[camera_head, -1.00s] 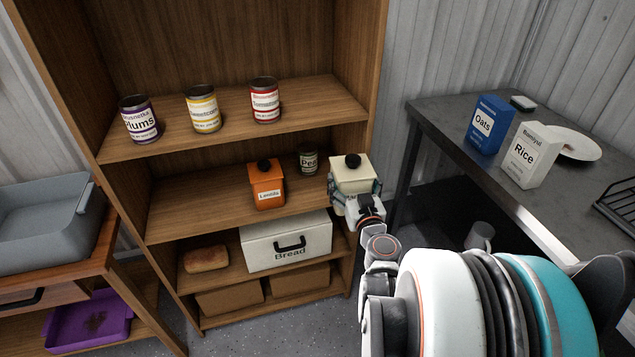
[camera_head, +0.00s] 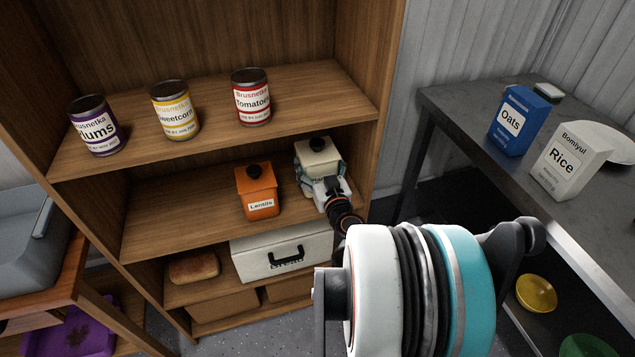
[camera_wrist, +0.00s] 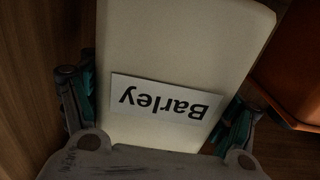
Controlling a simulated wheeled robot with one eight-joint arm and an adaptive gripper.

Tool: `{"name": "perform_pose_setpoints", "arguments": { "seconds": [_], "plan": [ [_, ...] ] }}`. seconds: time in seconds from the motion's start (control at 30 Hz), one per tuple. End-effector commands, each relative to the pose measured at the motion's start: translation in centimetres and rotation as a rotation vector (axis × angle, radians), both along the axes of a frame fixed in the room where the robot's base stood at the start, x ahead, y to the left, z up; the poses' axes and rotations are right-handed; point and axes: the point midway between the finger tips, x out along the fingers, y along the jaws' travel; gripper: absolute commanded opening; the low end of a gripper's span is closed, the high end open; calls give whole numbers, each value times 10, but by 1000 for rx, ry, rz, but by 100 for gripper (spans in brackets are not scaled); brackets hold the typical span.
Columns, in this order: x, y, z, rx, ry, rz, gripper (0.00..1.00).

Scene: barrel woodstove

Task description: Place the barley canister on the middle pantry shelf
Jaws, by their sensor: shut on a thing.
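The barley canister (camera_head: 318,150) is cream with a dark knob on its lid. In the head view it is at the right end of the middle pantry shelf (camera_head: 165,217), right of the orange lentils canister (camera_head: 257,190). My gripper (camera_head: 320,178) is shut on it, with a finger on each side. In the wrist view the canister (camera_wrist: 180,50) fills the middle and its Barley label reads upside down. The fingers flank it there (camera_wrist: 155,115). Its base is hidden, so I cannot tell whether it touches the shelf.
Cans of plums (camera_head: 95,125), sweetcorn (camera_head: 175,110) and tomatoes (camera_head: 251,97) stand on the shelf above. A white bread bin (camera_head: 283,252) and a loaf (camera_head: 194,268) are below. The pantry's right side panel (camera_head: 385,110) is close to my gripper. The middle shelf's left part is clear.

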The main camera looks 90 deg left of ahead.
Motion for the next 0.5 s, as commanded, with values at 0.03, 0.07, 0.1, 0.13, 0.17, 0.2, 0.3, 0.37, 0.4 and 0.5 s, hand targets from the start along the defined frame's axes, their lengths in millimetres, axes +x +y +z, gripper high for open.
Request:
{"name": "perform_pose_setpoints", "arguments": {
  "seconds": [0.03, 0.07, 0.1, 0.13, 0.17, 0.2, 0.3, 0.37, 0.4, 0.5],
  "plan": [
    [0, 0, -10, 0, 1, 0, 35],
    [0, 0, -13, 0, 1, 0, 35],
    [0, 0, -15, 0, 1, 0, 35],
    [0, 0, -17, 0, 1, 0, 35],
    [0, 0, -19, 0, 1, 0, 35],
    [0, 0, -21, 0, 1, 0, 35],
    [0, 0, -32, 0, 1, 0, 35],
    [0, 0, -41, 0, 1, 0, 35],
    [0, 0, -46, 0, 1, 0, 35],
    [0, 0, -54, 0, 1, -1, 35]
  ]
}}
